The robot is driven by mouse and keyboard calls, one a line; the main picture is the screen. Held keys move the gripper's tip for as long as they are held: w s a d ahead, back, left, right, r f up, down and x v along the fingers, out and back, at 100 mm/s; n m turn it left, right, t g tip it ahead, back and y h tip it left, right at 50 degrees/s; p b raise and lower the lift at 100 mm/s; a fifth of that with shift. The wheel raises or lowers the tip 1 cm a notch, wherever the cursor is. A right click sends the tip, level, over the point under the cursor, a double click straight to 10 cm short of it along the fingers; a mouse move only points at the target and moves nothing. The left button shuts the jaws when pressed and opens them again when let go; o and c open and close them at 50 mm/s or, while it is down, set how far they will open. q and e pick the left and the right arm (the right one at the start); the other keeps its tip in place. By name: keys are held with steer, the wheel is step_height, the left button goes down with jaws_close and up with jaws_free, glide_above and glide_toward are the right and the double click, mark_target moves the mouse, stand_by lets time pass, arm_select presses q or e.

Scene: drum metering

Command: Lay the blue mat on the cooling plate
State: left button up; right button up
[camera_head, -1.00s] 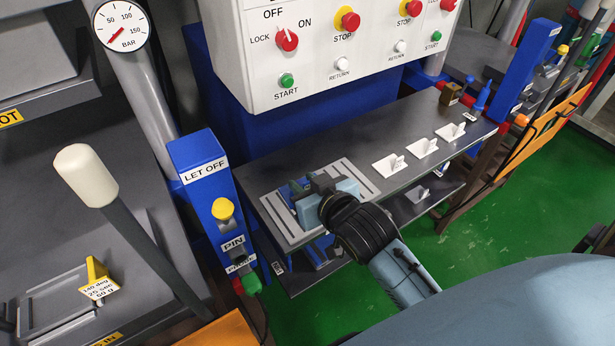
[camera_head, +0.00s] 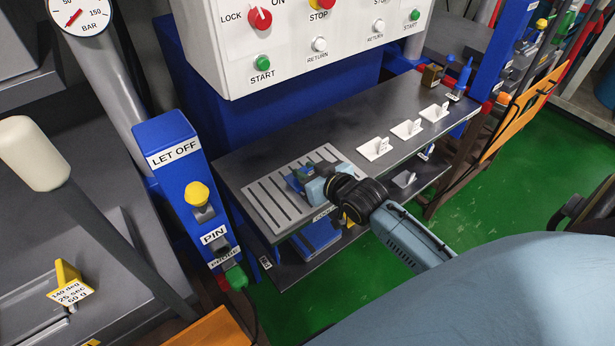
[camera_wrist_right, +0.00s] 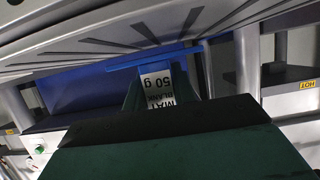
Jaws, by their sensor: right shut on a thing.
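The cooling plate (camera_head: 262,200) is a grey slotted plate on the near left end of the dark bench; its slotted face also fills the top of the right wrist view (camera_wrist_right: 120,38). My right gripper (camera_head: 312,181) is at the plate's right part, low over it. It is shut on the blue mat (camera_head: 292,184), mostly hidden by the gripper in the head view. In the right wrist view the mat (camera_wrist_right: 155,60) is a thin blue edge against or very near the plate, with a white "MAT BLANK 50 g" tag between the fingers (camera_wrist_right: 160,92). Contact cannot be told. My left gripper is not in view.
Several white tagged holders (camera_head: 407,129) stand on the bench to the right. A blue "LET OFF" post (camera_head: 180,165) stands left of the plate. A white control panel (camera_head: 300,45) hangs behind. A lower shelf (camera_head: 300,262) holds a blue item. The bench behind the plate is clear.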

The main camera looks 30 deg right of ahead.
steer(key=shift+f, duration=0.7)
steer(key=shift+f, duration=0.1)
steer(key=o, duration=1)
steer(key=shift+s+r, duration=0.2)
steer(key=shift+r, duration=0.05)
steer(key=p+v, duration=0.2)
steer(key=v, duration=0.9)
steer(key=shift+s, duration=0.25)
